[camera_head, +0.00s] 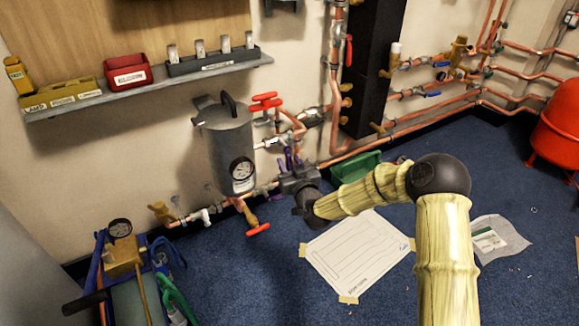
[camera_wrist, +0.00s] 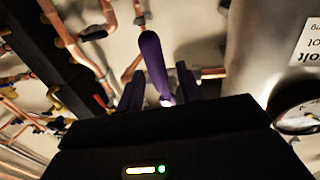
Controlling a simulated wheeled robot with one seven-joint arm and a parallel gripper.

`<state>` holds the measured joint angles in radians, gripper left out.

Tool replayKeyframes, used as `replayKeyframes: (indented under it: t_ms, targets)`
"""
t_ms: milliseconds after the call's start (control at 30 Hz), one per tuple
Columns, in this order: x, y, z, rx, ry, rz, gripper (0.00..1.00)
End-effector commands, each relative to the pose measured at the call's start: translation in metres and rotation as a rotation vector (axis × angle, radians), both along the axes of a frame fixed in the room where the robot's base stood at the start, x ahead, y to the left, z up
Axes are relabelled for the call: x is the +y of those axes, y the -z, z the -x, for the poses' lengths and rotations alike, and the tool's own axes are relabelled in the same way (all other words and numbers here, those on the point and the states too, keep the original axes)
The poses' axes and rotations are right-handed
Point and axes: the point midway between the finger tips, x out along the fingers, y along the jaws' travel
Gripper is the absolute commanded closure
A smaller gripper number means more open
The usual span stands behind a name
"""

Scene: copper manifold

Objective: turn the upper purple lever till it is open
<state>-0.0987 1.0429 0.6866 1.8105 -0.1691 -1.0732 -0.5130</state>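In the wrist view a purple lever (camera_wrist: 152,55) stands between the two dark fingers of my gripper (camera_wrist: 158,82). A gap shows beside the lever, so the fingers look open around it, not clamped on it. The lever's far end is rounded and its lower part runs down behind the gripper body. In the head view my gripper (camera_head: 287,178) is at the copper pipes just right of the grey tank, and small purple parts (camera_head: 290,158) show right above it. My gripper hides much there; I cannot tell upper from lower lever.
The grey tank (camera_head: 228,150) with its gauge stands close left of my gripper. Red handles (camera_head: 265,103) sit above on the pipes. A black column (camera_head: 372,65) and more copper pipes (camera_head: 430,110) are to the right. Blue floor (camera_head: 400,290) with a paper sheet lies below.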

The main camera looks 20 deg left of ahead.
Motion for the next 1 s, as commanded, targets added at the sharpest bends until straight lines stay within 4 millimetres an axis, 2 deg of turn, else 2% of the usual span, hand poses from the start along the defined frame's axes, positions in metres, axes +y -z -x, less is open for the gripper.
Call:
replayKeyframes:
  t_ms: [367, 567, 1000]
  targets:
    - [0.0044, -0.0004, -0.0054, 0.001, -0.001, 0.001, 0.64]
    - [0.0042, -0.0003, -0.0055, 0.001, 0.0, 0.001, 1.0]
    - [0.0033, 0.0003, -0.0062, -0.021, 0.0, 0.02, 1.0]
